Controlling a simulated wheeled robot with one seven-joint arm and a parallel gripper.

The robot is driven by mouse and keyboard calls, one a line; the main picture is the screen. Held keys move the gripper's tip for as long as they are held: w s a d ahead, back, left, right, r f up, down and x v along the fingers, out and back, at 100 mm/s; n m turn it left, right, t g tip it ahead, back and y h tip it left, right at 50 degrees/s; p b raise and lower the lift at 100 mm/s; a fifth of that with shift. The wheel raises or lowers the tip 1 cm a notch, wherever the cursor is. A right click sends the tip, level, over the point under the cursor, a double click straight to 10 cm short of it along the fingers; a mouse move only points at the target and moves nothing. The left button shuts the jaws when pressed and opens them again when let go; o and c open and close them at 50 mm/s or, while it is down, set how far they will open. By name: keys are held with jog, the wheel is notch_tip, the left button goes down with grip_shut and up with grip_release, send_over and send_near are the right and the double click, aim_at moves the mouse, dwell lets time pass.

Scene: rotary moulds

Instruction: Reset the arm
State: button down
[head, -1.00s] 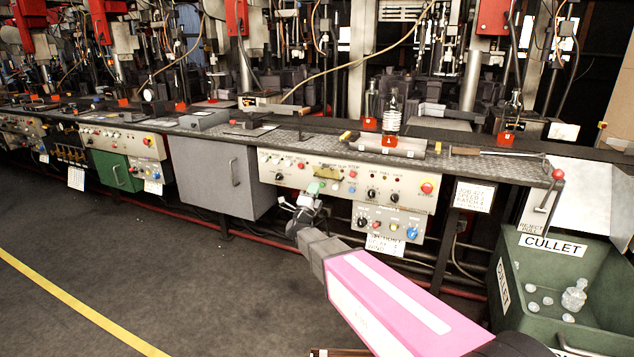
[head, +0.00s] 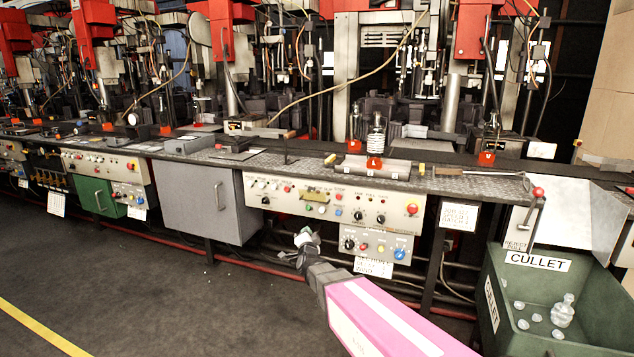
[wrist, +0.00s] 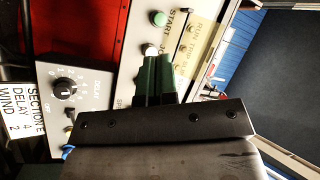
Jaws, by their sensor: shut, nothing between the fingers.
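My gripper (head: 303,236) is in front of the machine bench, just below the lower edge of the cream control panel (head: 290,208) in the head view. Its dark green fingers (wrist: 157,62) are shut with nothing between them. In the wrist view they point at the panel, overlapping the area near a pale round button (wrist: 150,49) and below a green button (wrist: 158,18). I cannot tell whether the fingertips touch the panel. My pink arm reaches in from the bottom of the head view.
A grey cabinet (head: 208,200) stands left of the panel. A smaller knob panel (head: 378,245) hangs at its lower right. A green cullet bin (head: 602,312) with glass pieces is at right. Glass bottles (head: 376,138) stand on the bench (head: 455,184). The floor at left is clear.

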jog(key=s+d+f+n+g, duration=0.7)
jog(key=s+d+f+g, duration=0.1)
jog(key=d+f+g, duration=0.25)
jog(key=s+d+f+n+g+h, duration=0.2)
jog(key=s+d+g, duration=0.6)
jog(key=s+d, duration=0.5)
jog(key=s+f+n, duration=0.1)
jog(key=s, duration=0.3)
jog(key=shift+f+g, duration=0.35)
